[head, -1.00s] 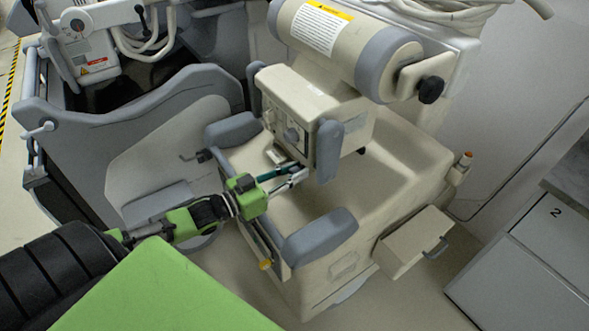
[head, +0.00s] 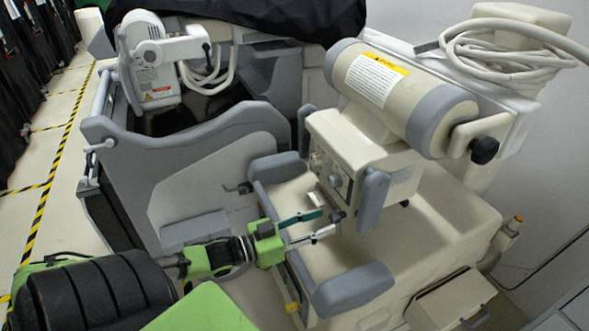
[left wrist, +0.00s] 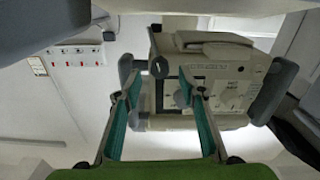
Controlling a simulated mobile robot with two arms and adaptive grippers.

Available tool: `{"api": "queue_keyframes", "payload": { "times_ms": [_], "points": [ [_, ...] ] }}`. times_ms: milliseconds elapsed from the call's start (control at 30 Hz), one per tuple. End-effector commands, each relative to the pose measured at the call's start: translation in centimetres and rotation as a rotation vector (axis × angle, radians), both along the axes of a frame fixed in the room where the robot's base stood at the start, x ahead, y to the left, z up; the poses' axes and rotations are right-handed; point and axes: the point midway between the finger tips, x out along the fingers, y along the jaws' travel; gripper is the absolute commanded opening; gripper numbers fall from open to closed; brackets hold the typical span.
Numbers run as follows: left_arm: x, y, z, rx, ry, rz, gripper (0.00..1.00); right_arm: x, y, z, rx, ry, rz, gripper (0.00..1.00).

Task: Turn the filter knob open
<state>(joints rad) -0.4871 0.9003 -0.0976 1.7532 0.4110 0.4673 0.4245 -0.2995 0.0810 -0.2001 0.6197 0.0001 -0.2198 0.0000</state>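A beige machine head (head: 365,150) carries a front panel with knobs. A round grey dial (head: 335,180) shows on that panel; I cannot tell for sure that it is the filter knob. In the left wrist view a round dial (left wrist: 180,98) sits on the panel beyond my fingers, partly hidden by the right-hand finger. My left gripper (head: 325,223) is open and empty, just below and in front of the panel. In the left wrist view its teal-padded fingers (left wrist: 160,84) are spread apart and point at the panel. My right gripper is not in view.
Grey padded arms (head: 372,200) flank the machine head, and a grey pad (head: 352,287) lies on the beige base (head: 430,235). A grey-sided cart (head: 215,180) stands to the left. Open floor with yellow-black tape (head: 45,190) lies at far left.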

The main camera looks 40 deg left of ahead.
Motion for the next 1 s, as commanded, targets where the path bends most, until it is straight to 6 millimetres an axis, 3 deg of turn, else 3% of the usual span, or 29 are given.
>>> {"api": "queue_keyframes", "payload": {
  "times_ms": [200, 433, 1000],
  "points": [
    [-3.3, 1.4, -0.1, 0.001, 0.004, 0.0, 0.37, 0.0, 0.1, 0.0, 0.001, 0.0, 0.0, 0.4],
    [-5.9, 2.4, -0.1, 0.0, 0.003, 0.0, 0.37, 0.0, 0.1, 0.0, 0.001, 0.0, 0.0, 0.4],
    [-6.8, 2.8, 0.1, 0.0, -0.001, -0.001, 0.37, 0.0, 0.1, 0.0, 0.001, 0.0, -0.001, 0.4]
  ]
}}
